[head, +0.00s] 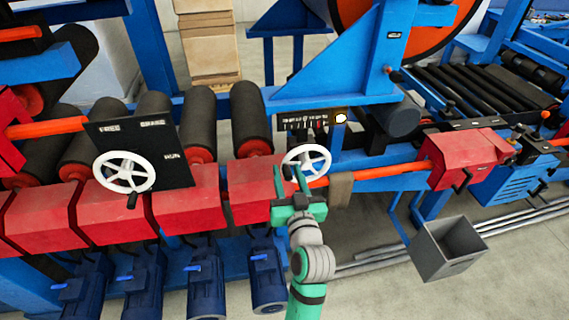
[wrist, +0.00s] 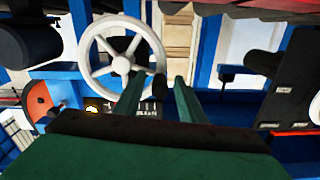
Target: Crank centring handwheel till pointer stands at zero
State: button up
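A white spoked handwheel (head: 306,161) stands in front of the rollers' right end, below a dark scale plate (head: 292,122) with small light marks. The pointer's place on the scale is too small to read. My green gripper (head: 289,172) is at the wheel's lower left rim. In the wrist view the handwheel (wrist: 92,66) fills the upper left, and my gripper (wrist: 159,82) has its two fingers apart.
Another white handwheel (head: 124,185) stands left, before a black panel (head: 174,135) marked FREE, BRAKE and RUN. Red housings (head: 190,211) line the machine's front. A grey open bin (head: 446,262) stands on the floor at right.

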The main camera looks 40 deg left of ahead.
aim_at(285, 162)
jog(key=shift+x, duration=2.05)
grip_shut()
